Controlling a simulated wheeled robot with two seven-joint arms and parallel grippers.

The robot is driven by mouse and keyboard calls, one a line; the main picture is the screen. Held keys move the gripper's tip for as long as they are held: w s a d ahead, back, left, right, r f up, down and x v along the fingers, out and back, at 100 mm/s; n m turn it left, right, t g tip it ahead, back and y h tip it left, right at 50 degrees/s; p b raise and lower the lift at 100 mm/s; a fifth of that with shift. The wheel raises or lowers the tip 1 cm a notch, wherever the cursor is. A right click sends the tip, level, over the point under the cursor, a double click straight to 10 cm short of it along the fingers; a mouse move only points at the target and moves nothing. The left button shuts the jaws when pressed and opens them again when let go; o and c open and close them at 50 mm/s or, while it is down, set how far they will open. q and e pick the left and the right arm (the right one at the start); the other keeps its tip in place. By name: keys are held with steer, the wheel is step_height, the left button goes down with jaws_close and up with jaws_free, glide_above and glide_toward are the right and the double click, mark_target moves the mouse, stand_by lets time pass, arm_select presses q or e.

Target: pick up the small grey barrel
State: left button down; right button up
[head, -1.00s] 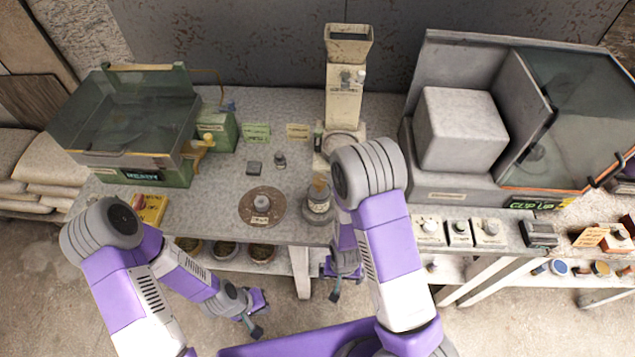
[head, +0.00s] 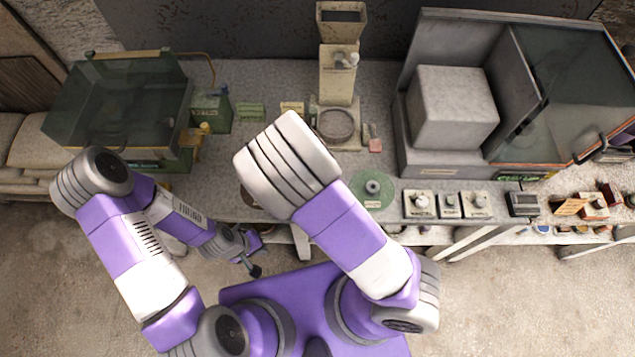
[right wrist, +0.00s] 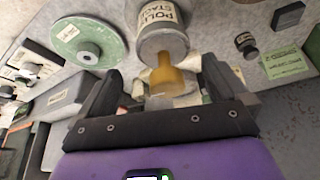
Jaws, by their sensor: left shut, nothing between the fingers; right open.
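A small dark grey barrel-shaped piece (right wrist: 246,45) stands on the bench in the right wrist view, apart from my right gripper and beyond its finger on the right. In the head view my right arm hides it. My right gripper (right wrist: 160,70) is open. A larger grey canister (right wrist: 163,42) with a "POLI... STAGE" label and a yellow tip shows ahead of the fingers, its tip between them in the picture; I cannot tell how far off it is. My left gripper (head: 252,258) is shut and empty, low in front of the bench.
A green disc (right wrist: 88,38) lies beside the canister; it also shows in the head view (head: 372,190). A small dark block (right wrist: 288,16) and a green card (right wrist: 285,64) lie near the barrel. A glass-lidded case (head: 118,105) stands left, a large cabinet (head: 430,165) right.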

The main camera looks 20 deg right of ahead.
steer(key=x, duration=0.4)
steer(key=shift+w+a+f, duration=0.2)
steer(key=shift+w+f, duration=0.05)
steer(key=shift+s, duration=0.1)
steer(key=shift+c, duration=0.3)
jaws_close()
